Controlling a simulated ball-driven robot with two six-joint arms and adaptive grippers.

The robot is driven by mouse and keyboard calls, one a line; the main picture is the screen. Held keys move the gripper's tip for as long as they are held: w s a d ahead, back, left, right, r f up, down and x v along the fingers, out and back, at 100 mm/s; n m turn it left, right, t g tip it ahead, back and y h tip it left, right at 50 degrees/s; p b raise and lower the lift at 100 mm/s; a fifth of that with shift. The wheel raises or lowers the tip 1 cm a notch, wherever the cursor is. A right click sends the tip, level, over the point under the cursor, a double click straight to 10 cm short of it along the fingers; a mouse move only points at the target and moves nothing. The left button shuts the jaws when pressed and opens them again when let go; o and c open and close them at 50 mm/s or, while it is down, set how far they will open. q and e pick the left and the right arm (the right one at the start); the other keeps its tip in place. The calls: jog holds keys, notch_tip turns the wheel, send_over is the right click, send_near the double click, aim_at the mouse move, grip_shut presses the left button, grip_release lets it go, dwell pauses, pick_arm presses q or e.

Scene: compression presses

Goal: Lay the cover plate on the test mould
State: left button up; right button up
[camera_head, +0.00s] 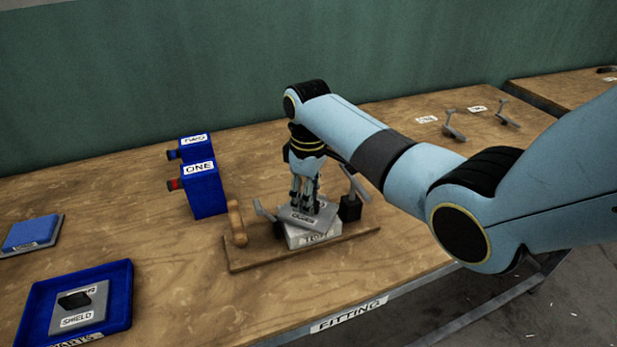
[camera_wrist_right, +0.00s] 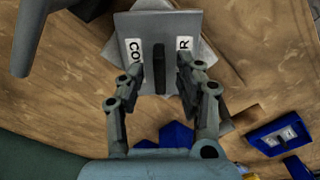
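The cover plate (camera_head: 307,217), a flat grey plate with a white label, lies over the test mould (camera_head: 311,238) and looks turned relative to it. Whether it sits flat is hard to tell. In the right wrist view the plate (camera_wrist_right: 190,25) carries a dark upright handle (camera_wrist_right: 160,68). My right gripper (camera_head: 306,203) points down at the plate. In the wrist view its fingers (camera_wrist_right: 161,72) stand on either side of the handle, with a gap on each side. My left gripper is not in view.
A wooden board (camera_head: 260,258) carries the mould, with metal clamp levers (camera_head: 355,183) beside it. Blue boxes marked ONE (camera_head: 204,190) and TWO (camera_head: 195,148) stand at left. A blue tray (camera_head: 122,290) holds a shield plate (camera_head: 90,308).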

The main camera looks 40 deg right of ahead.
notch_tip(320, 180, up, 11)
dwell(0.3)
dwell(0.4)
